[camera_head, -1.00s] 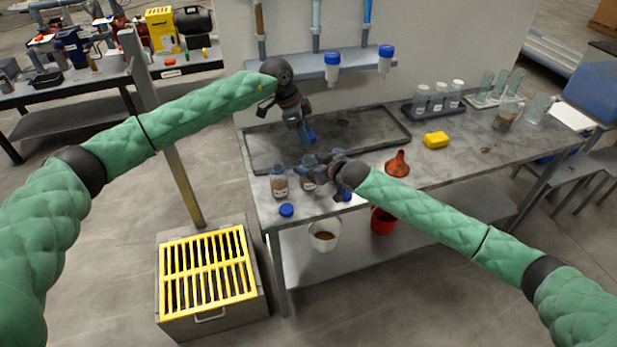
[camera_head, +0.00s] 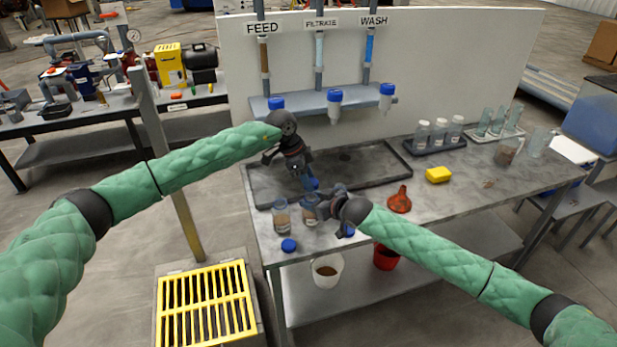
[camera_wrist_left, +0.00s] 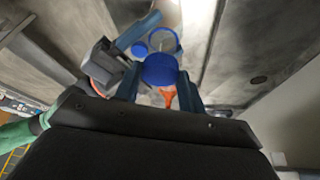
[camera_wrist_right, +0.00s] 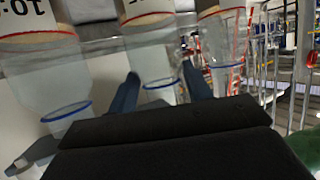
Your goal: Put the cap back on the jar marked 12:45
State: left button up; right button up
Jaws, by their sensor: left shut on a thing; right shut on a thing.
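My left gripper (camera_head: 309,181) is shut on a blue cap (camera_wrist_left: 160,70), pointing down just above the jars. My right gripper (camera_head: 325,207) is shut on a clear jar (camera_head: 310,209), reaching in from the right; that jar shows between its fingers in the right wrist view (camera_wrist_right: 150,55). The held cap is just over this jar in the head view; I cannot tell whether they touch. Another jar (camera_head: 282,217) with brownish contents stands to its left. Loose blue caps lie at the bench's front edge (camera_head: 288,245) and beside the right gripper (camera_head: 347,231). I cannot read 12:45 on any jar.
An orange funnel (camera_head: 400,200) and yellow sponge (camera_head: 438,174) lie to the right. A black tray (camera_head: 262,180) lies behind the jars. A rack of capped bottles (camera_head: 437,146) stands farther back. A white bucket (camera_head: 327,270) and red bucket (camera_head: 386,257) are below.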

pick_arm(q)
jog(key=shift+f, duration=0.5)
jog(key=shift+f, duration=0.1)
jog(key=shift+f, duration=0.8)
jog(key=shift+f, duration=0.6)
dwell(0.3)
jog(key=o, duration=0.9)
jog(key=shift+s, duration=0.1)
jog(key=shift+r, duration=2.3)
